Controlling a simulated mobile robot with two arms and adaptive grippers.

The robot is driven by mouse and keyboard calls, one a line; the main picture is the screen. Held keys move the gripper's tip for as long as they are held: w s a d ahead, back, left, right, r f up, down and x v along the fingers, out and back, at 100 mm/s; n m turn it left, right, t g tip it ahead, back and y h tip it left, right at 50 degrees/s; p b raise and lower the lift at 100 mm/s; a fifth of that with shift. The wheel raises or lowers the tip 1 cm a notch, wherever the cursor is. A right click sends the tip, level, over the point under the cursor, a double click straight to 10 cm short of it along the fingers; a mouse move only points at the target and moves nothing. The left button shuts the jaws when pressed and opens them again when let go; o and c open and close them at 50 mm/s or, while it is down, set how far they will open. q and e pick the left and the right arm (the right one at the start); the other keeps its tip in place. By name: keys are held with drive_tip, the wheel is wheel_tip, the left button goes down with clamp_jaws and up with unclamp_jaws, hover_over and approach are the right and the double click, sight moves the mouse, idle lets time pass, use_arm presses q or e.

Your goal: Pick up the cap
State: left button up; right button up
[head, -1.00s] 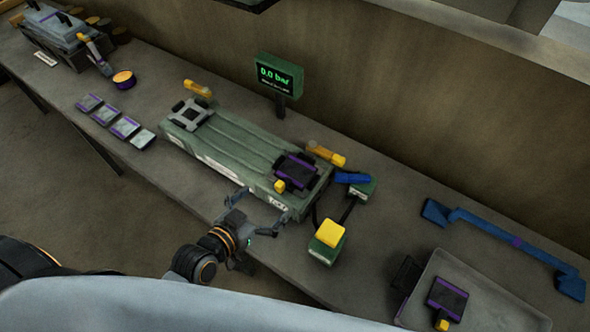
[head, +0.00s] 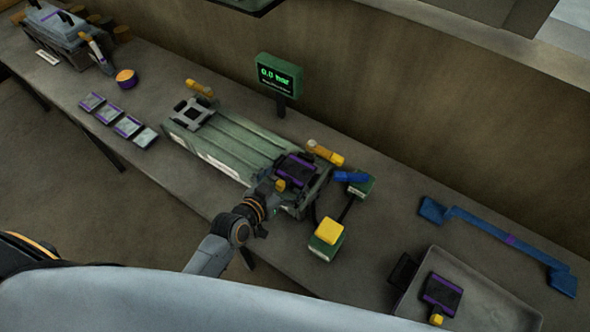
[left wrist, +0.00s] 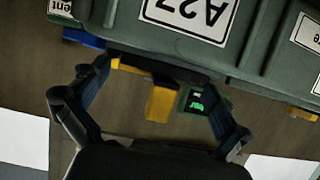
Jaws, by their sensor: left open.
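The yellow cap (head: 281,184) sits at the near edge of a black and purple block (head: 296,170) on the right end of the green engine block (head: 190,140). My left gripper (head: 272,190) is right at this end, close to the cap, and partly hides the engine's near side. In the left wrist view, the open fingers (left wrist: 150,110) stand either side of a yellow piece (left wrist: 160,103), which looks like the cap; I cannot tell whether they touch it. A label reading A27 shows upside down on the engine. My right gripper is not in view.
A green box with a yellow top (head: 329,231) stands right of the gripper. A yellow cylinder (head: 325,152) and a blue piece (head: 351,177) lie behind. A tray (head: 490,297) holds a second black and purple block (head: 442,295). A pressure display (head: 279,75) stands behind the engine.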

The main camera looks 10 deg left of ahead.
use_arm(q)
drive_tip(key=c, duration=1.3)
drive_tip(key=shift+r, duration=0.1)
drive_tip(key=shift+c, duration=0.2)
drive_tip(key=shift+r, duration=0.1)
